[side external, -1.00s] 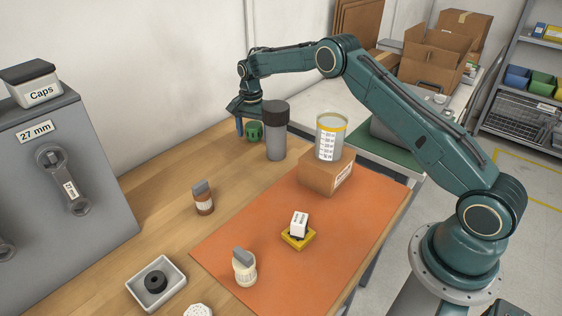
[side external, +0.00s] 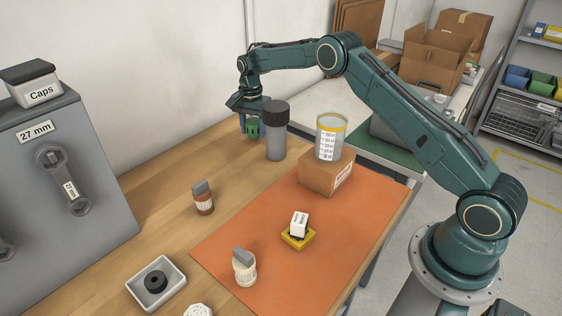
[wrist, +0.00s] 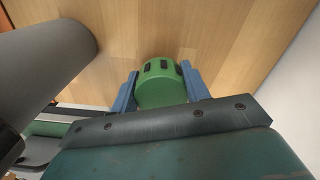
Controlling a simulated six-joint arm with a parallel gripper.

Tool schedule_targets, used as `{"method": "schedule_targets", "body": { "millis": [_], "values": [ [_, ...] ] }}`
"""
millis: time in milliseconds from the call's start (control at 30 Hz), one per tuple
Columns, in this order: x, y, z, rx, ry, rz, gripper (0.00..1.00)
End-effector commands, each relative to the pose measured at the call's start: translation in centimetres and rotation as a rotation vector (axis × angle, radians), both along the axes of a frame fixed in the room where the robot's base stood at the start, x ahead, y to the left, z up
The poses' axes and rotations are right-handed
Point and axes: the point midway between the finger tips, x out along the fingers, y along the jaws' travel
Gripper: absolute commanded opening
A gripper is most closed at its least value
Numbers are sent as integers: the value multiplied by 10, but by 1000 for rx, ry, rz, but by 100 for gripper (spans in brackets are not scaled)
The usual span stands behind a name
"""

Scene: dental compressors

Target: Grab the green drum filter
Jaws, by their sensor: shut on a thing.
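The green drum filter (wrist: 162,82) is a short green cylinder with dark slots in its side. In the wrist view it sits between the two blue fingers of my gripper (wrist: 158,92), which are shut on it from both sides. In the side external view the filter (side external: 252,130) shows at the far end of the wooden table, just left of a grey cylinder with a dark cap. My gripper (side external: 250,128) is around it there. I cannot tell whether the filter still touches the table.
The tall grey cylinder (side external: 275,140) stands close to my gripper's right; it also shows in the wrist view (wrist: 45,65). The wooden table (side external: 160,180) left of the filter is clear.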

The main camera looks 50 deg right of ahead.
Motion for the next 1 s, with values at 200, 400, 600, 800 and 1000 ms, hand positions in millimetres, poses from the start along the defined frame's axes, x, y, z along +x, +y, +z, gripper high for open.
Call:
{"method": "schedule_targets", "body": {
  "millis": [200, 400, 600, 800, 1000],
  "values": [
    [1, 0, 31, -1, -3, 0, 24],
    [1, 0, 72, -1, -6, 0, 24],
    [1, 0, 120, -1, -7, 0, 24],
    [1, 0, 156, -2, -5, 0, 24],
    [1, 0, 174, 0, -2, 0, 24]
  ]
}}
